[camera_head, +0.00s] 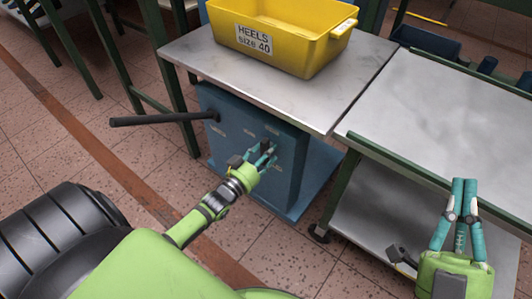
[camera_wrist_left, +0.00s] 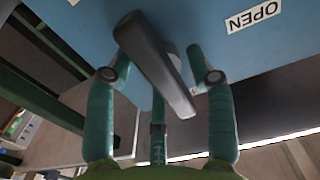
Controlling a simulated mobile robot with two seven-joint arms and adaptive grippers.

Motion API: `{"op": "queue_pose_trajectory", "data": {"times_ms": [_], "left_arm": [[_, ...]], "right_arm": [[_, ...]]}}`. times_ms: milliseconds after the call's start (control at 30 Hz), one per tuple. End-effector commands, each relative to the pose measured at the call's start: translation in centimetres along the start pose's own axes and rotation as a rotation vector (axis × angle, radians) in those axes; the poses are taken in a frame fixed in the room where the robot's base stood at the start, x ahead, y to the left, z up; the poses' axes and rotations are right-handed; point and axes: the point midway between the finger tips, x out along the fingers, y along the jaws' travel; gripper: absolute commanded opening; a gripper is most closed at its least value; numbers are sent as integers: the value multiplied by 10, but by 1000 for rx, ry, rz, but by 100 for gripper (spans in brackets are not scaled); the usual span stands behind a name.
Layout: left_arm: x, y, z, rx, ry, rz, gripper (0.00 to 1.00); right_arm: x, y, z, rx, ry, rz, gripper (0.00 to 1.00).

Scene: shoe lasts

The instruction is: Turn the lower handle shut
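The blue cabinet (camera_head: 225,104) stands under the metal table, with a long black lever (camera_head: 160,119) sticking out to the left. The lower handle is a dark bar (camera_wrist_left: 157,62), slanting from upper left to lower right in the left wrist view. In the head view it is largely hidden by my left gripper (camera_head: 267,153). The left wrist view shows my left gripper's fingers (camera_wrist_left: 163,55) spread on both sides of the handle; contact is unclear. An upside-down OPEN label (camera_wrist_left: 253,15) is on the panel to the right. My right gripper (camera_head: 465,183) is shut and empty at the lower right.
A yellow bin (camera_head: 318,50) marked HEELS size 40 stands on the metal table (camera_head: 200,55) above the cabinet. A second metal-topped table with a green frame (camera_head: 400,158) and lower shelf is at right, near my right gripper. Open tiled floor lies left.

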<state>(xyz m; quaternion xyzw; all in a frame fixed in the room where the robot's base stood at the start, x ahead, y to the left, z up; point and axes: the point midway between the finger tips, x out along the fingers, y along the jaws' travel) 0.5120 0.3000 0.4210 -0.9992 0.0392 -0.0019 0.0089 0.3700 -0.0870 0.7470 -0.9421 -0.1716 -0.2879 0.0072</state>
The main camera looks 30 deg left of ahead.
Motion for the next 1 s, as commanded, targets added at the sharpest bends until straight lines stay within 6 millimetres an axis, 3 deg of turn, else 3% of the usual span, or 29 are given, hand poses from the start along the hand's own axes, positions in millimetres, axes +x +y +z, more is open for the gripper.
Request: {"op": "queue_pose_trajectory", "data": {"times_ms": [233,700,1000], "left_arm": [[-10,0,2,-2,-4,0,54],[-101,0,1,-1,-4,0,54],[-120,0,0,0,0,0,54]], "right_arm": [[0,0,0,2,-1,0,0],[0,0,0,1,0,0,0],[0,0,0,1,0,0,0]]}}
